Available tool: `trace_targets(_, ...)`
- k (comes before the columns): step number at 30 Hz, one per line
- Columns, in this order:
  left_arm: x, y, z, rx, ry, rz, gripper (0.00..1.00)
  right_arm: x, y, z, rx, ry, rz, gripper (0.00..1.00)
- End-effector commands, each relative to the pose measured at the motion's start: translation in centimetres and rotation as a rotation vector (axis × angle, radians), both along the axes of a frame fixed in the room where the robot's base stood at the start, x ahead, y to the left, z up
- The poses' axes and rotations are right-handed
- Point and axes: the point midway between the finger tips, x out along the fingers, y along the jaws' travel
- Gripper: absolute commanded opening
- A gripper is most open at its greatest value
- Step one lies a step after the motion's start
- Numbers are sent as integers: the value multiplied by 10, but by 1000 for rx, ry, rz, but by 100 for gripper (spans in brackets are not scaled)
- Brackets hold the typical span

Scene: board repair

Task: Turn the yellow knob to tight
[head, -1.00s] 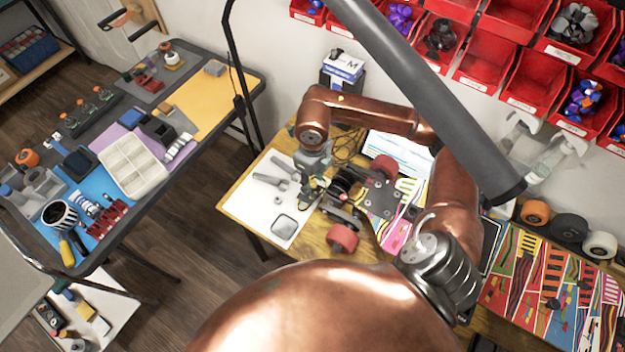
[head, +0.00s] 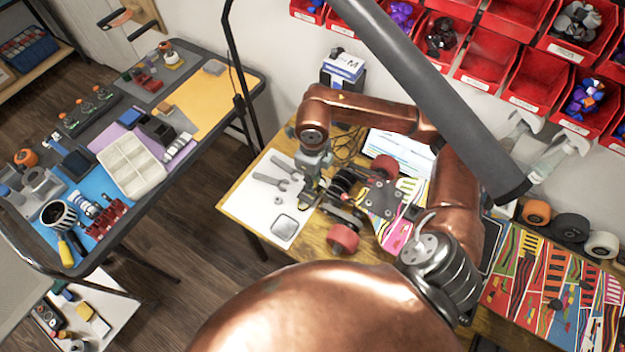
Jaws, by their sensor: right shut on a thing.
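My right gripper (head: 310,190) reaches down from the copper arm onto the wooden workbench, at the left end of the skateboard truck (head: 343,186). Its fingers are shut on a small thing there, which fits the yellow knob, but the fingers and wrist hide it. I cannot make out the knob's colour or its turn. The truck is on the board (head: 378,200), with a red wheel (head: 343,238) in front and another red wheel (head: 385,166) behind. My left gripper is not in view.
A white sheet with wrenches (head: 270,180) and a small dark-rimmed tray (head: 284,227) lies left of the gripper. A lit screen (head: 398,149) stands behind the board. Red bins (head: 487,70) line the wall. A cluttered side table (head: 215,95) stands left, across a floor gap.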

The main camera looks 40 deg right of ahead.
Motion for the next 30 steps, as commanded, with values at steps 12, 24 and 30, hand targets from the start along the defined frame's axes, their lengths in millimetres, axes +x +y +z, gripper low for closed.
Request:
trace_targets(12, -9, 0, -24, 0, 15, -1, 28, 1, 0, -3, 1, -1, 351, 0)
trace_targets(24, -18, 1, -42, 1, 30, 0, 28, 1, 0, -2, 0, -1, 683, 0)
trace_targets(30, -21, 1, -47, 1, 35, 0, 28, 1, 0, -1, 1, -1, 788, 0)
